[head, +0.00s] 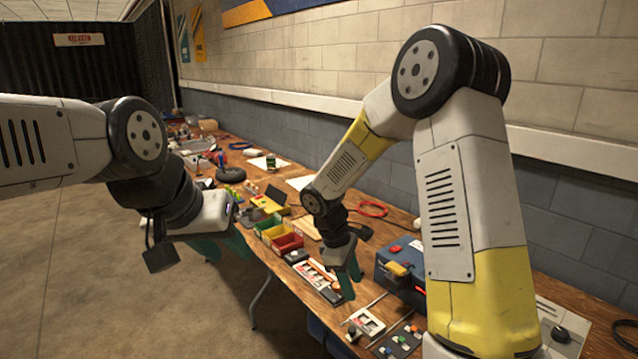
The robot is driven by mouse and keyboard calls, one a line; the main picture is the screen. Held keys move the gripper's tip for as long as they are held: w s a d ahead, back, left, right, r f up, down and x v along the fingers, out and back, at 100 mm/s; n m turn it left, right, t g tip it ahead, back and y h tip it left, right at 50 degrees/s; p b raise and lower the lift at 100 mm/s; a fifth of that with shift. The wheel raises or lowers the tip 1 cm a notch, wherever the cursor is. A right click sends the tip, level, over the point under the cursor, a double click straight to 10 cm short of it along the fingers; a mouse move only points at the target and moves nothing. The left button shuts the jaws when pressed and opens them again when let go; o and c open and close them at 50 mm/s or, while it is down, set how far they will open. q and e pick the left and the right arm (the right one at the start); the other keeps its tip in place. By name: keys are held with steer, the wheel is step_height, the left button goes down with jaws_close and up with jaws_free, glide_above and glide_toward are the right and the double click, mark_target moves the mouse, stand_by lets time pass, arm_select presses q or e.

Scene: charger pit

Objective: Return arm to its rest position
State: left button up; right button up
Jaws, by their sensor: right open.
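My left arm comes in from the left, white with black joints. My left gripper (224,248) has teal fingers and hangs over the near edge of the bench, beyond the floor side. I cannot tell how far apart its fingers are, and I see nothing held in it. My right arm, white and yellow, rises at the right and bends down to the bench. My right gripper (347,276), also teal-fingered, is open and empty, low over the bench, beside a blue case (400,272) on its right.
A long wooden bench (262,236) runs along the block wall. It carries green, yellow and red bins (287,243), a red cable coil (372,209), a yellow box (268,205) and small switch parts (366,322). Open concrete floor (90,285) lies at the left.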

steer(key=s+d+r+m+t+y, duration=0.2)
steer(key=s+r+m, duration=0.4)
steer(key=s+r, duration=0.3)
steer(key=s+d+r+m+t+y, duration=0.3)
steer(key=s+r+m, duration=0.4)
steer(key=r, duration=0.6)
steer(key=shift+s+d+r+t+y, duration=0.2)
steer(key=shift+s+d+t+y, duration=0.15)
steer(key=shift+s+t, duration=0.45)
steer(key=shift+s, duration=0.2)
